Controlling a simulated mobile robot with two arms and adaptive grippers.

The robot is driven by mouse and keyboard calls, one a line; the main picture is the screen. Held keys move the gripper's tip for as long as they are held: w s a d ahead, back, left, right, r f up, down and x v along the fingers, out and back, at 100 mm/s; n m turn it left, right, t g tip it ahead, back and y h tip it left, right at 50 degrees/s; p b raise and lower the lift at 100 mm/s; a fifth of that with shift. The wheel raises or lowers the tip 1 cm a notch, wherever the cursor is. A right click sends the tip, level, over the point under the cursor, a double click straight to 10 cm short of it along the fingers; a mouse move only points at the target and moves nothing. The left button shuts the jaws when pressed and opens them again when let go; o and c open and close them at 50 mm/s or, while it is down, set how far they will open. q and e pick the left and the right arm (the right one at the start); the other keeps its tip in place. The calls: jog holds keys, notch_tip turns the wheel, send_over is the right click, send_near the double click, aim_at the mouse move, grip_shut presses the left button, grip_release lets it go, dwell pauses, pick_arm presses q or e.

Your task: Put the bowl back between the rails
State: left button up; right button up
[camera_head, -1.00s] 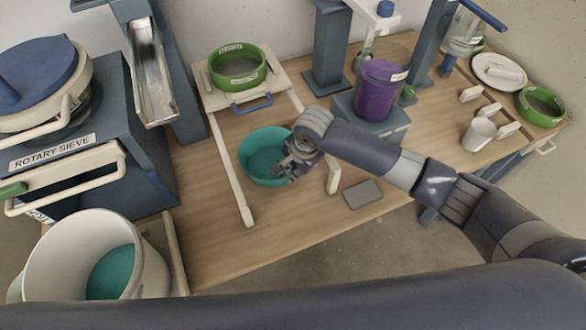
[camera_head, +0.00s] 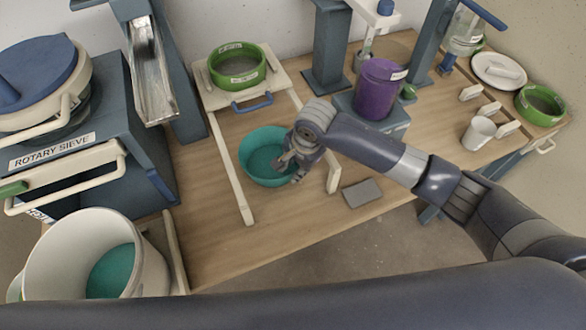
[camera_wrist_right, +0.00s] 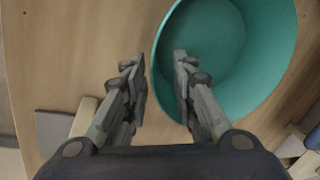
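The teal bowl (camera_head: 262,160) stands on the wooden bench between the two cream rails, the left rail (camera_head: 232,170) and the right rail (camera_head: 333,176). It is empty as far as I see. My right gripper (camera_head: 289,172) is at the bowl's right edge. In the right wrist view the gripper (camera_wrist_right: 157,75) is open, with one finger over the inside of the bowl (camera_wrist_right: 235,60) and the other outside its wall. The rim lies between the fingers, and no grip on it shows. My left gripper is not in view.
A green sieve (camera_head: 237,66) sits on the cream stand at the rails' back end. A purple tub (camera_head: 379,89) and a grey slab (camera_head: 362,193) are to the right. A large white bucket (camera_head: 85,250) stands front left. Bare bench lies before the bowl.

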jog(key=v, duration=1)
jog(key=shift+r, duration=0.15)
jog(key=s+f+n+y, duration=0.2)
jog(key=s+f+n, duration=0.3)
jog(key=s+n, duration=0.3)
jog(key=s+d+f+n+t+h, duration=0.1)
jog(key=s+d+f+n+h, duration=0.3)
jog(key=s+d, duration=1.05)
notch_tip(320, 180, down, 26)
jog(key=g, duration=0.1)
jog(key=s+d+f+g, duration=0.1)
jog(key=s+d+f, duration=0.2)
jog(key=s+f, duration=1.3)
jog(key=shift+s+f, duration=0.35)
jog(key=shift+s, duration=0.6)
